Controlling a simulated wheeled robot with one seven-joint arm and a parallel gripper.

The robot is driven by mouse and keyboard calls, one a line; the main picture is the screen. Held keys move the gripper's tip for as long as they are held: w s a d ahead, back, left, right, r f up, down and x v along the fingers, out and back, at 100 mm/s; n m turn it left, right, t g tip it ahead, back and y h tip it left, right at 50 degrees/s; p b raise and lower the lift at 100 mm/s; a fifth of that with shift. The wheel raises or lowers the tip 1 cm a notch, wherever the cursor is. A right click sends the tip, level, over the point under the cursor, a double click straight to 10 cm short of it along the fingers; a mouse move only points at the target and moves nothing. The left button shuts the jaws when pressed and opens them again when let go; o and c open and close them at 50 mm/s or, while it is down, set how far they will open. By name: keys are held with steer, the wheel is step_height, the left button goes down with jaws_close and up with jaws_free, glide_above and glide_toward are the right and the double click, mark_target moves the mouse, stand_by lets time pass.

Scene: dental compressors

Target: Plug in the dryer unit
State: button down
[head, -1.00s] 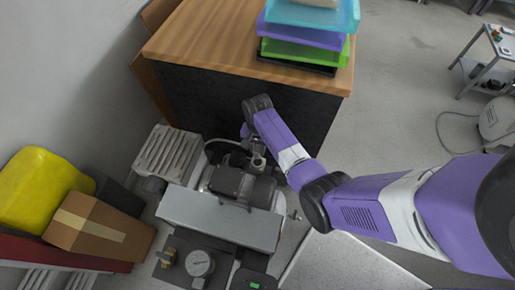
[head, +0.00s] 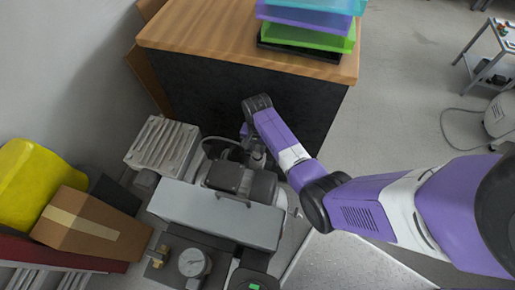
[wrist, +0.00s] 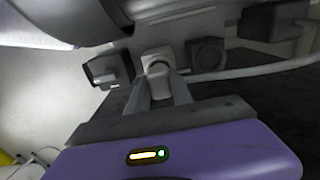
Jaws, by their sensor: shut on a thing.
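In the wrist view, my gripper (wrist: 160,88) is shut on a pale plug (wrist: 157,62), with a pale cord (wrist: 240,70) running off to the right. Dark box-shaped fittings stand on either side, one at left (wrist: 108,70) and one at right (wrist: 206,53). I cannot tell whether the plug sits in a socket or only in front of one. In the head view, my gripper (head: 258,158) reaches down behind the compressor motor (head: 238,180), and its tips are mostly hidden. A ribbed pale grey unit (head: 161,146), possibly the dryer, stands to the left.
A wooden-topped cabinet (head: 190,30) with stacked coloured trays (head: 310,35) stands just beyond my gripper. A grey metal cover (head: 215,214) and pressure gauge (head: 193,262) are in front. A cardboard box (head: 92,228) and yellow bin (head: 35,185) fill the left. Open floor lies right.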

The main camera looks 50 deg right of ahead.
steer(key=shift+f, duration=0.25)
steer(key=shift+f+b, duration=0.75)
steer(key=c, duration=1.1)
jaws_free()
steer(key=shift+o, duration=0.2)
steer(key=shift+r, duration=0.1)
steer(key=shift+r+p, duration=1.05)
steer(key=shift+r, duration=2.8)
